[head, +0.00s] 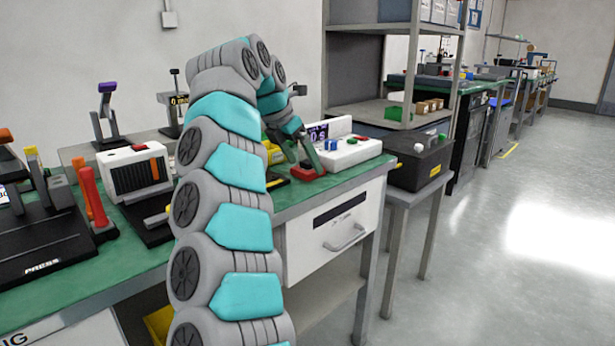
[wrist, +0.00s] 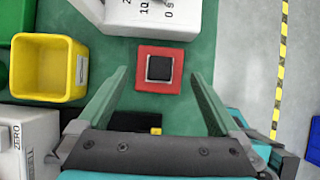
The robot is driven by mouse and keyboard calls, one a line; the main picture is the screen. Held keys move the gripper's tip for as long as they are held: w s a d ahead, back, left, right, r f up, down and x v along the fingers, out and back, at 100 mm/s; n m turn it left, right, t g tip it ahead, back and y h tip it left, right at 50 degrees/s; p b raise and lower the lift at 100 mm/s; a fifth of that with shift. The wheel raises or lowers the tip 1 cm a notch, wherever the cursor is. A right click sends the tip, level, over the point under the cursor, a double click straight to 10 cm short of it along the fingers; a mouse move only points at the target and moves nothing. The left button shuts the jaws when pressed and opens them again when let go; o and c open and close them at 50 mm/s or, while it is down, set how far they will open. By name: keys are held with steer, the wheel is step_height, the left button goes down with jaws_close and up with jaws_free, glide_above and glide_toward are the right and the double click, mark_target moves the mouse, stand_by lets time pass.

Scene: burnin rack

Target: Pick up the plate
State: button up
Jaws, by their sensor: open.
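A small red square plate (wrist: 145,82) with a dark, silver-rimmed square block (wrist: 159,68) at its centre lies on the green bench top. In the head view the red plate (head: 303,173) shows near the bench's front edge, partly behind my gripper. My gripper (wrist: 155,92) is open and empty. Its two fingers point towards the plate, one on each side and apart from it in the wrist picture. In the head view my gripper (head: 309,156) is over the bench close to the plate. Its exact height above the plate is hard to tell.
A white instrument box (head: 350,152) with knobs stands right behind the plate. A yellow bin (wrist: 45,68) and a white ZERO box (wrist: 30,142) are to the left. A black box (head: 418,163) stands on a side stand to the right. The floor (head: 520,220) is clear.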

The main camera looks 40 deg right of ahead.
steer(key=shift+x, duration=0.8)
steer(key=c, duration=1.2)
steer(key=shift+r, duration=0.15)
steer(key=shift+c, duration=0.2)
